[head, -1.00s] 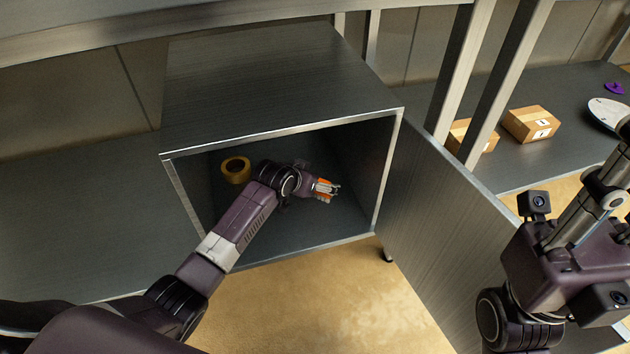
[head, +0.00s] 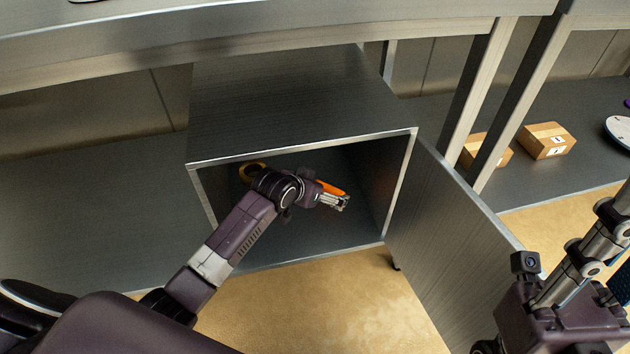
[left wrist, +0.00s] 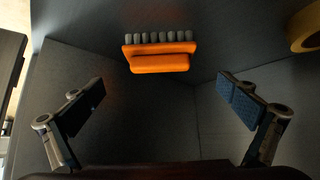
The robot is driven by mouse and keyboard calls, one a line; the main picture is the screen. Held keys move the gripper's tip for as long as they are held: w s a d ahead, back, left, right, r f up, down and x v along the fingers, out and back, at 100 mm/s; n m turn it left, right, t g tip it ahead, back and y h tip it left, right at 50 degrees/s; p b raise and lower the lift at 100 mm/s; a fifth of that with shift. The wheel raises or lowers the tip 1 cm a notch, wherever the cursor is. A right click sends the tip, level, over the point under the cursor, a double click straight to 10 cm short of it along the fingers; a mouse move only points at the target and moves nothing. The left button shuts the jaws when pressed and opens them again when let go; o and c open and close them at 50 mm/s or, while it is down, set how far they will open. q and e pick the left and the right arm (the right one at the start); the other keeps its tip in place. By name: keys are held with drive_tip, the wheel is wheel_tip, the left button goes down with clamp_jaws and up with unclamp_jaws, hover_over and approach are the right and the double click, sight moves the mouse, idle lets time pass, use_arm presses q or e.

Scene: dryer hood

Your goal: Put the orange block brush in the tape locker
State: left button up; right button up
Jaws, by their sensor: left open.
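The orange block brush (head: 330,187) rests inside the tape locker (head: 290,105), whose front is open. In the left wrist view the brush (left wrist: 160,62) shows its orange block and a row of grey bristles, on the locker's inner surface. My left gripper (head: 344,203) reaches into the locker. Its fingers (left wrist: 162,98) are wide apart with nothing between them, and the brush lies beyond the tips, apart from them. Part of the brush is hidden behind the gripper in the head view. My right arm is at the right edge; its gripper is out of view.
A yellow tape roll (head: 252,171) sits in the locker's back left, partly hidden by my arm; it also shows in the left wrist view (left wrist: 305,28). The locker door (head: 450,240) stands open to the right. Cardboard boxes (head: 546,140) sit on the shelf at right.

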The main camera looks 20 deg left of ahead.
use_arm(q)
drive_tip(key=shift+p+v, duration=0.8)
drive_tip(key=shift+v, duration=1.6)
